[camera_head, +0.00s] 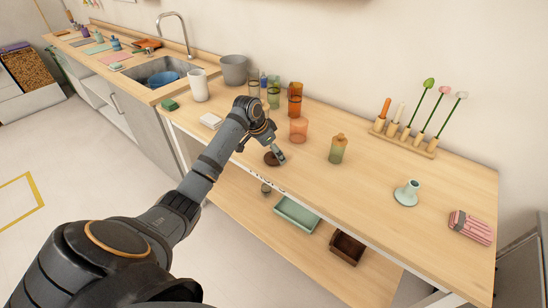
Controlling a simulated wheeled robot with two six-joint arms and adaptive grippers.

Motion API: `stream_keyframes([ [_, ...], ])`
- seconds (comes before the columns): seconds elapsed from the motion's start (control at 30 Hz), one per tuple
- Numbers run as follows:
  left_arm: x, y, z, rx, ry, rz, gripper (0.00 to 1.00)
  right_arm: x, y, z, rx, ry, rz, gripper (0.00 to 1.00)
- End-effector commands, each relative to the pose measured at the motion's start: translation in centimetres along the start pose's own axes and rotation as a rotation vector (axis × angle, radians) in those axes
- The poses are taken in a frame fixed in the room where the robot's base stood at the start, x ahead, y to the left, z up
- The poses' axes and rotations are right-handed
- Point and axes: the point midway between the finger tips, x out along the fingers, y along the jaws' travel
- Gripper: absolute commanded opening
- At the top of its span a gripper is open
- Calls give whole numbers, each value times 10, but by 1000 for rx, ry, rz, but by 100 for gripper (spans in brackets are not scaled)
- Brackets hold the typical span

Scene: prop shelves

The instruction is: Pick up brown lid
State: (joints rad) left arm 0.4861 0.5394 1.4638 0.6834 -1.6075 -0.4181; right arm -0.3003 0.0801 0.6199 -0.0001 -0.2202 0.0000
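A small round brown lid (270,159) lies on the wooden shelf top near its front edge, left of centre. My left gripper (280,158) reaches down from the upper left, with its fingertips at the lid's right side. The gripper covers part of the lid. I cannot tell whether the fingers touch it or how wide they are apart. My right gripper is not in view.
The counter between bottle and vase is clear.

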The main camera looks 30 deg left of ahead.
Motion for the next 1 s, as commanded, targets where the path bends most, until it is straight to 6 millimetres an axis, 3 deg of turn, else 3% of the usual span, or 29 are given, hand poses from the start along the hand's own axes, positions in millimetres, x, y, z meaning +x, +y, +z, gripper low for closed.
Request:
stream_keyframes([
  [0.3, 9, 0, 0, 0, 0, -1, 93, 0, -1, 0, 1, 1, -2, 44],
  [0.67, 9, 0, 0, 0, 0, -1, 46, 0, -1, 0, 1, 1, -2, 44],
  [1.0, 4, 0, -2, 0, 0, -1, 46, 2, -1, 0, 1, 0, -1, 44],
])
